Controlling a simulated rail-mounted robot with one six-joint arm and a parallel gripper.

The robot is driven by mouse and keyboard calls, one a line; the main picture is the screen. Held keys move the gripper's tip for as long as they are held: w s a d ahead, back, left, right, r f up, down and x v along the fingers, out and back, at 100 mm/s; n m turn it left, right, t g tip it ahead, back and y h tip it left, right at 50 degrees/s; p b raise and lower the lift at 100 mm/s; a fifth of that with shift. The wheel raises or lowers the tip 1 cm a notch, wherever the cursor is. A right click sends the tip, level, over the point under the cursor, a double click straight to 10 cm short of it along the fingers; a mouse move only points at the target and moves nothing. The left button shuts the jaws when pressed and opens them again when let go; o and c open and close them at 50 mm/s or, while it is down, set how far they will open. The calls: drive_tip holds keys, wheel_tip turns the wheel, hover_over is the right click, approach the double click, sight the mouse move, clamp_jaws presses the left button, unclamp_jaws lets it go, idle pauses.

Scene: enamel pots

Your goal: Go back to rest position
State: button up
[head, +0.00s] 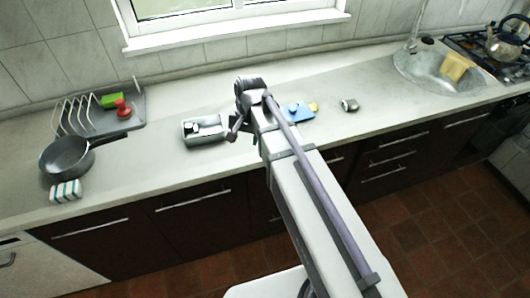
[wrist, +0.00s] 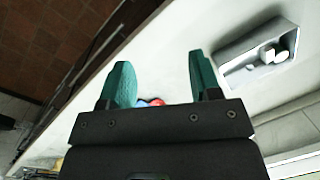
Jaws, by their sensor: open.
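My gripper (wrist: 158,60) shows in the wrist view with its two green fingers spread apart. Nothing is between the fingers, and the pale counter lies beyond them. In the head view my arm reaches over the counter (head: 160,95), and its end is beside a grey tray (head: 187,140) with small white pieces in it. The same tray shows in the wrist view (wrist: 231,77), to the right of the fingers and apart from them. The fingertips are hard to make out in the head view.
A blue item (head: 296,113) and a small metal item (head: 349,104) lie right of my arm. A dark pan (head: 66,155), a striped sponge (head: 66,191) and a dish rack (head: 80,112) are at the left. A sink (head: 425,72) and kettle (head: 504,45) are at the right.

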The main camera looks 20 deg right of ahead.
drive_tip(key=s+d+n+h, duration=0.1)
drive_tip(key=s+d+n, duration=0.3)
drive_tip(key=s, duration=0.6)
drive_tip(key=shift+s+d+f+n, duration=0.15)
drive_tip(key=shift+s+d+n, duration=0.15)
drive_tip(key=shift+n, duration=0.5)
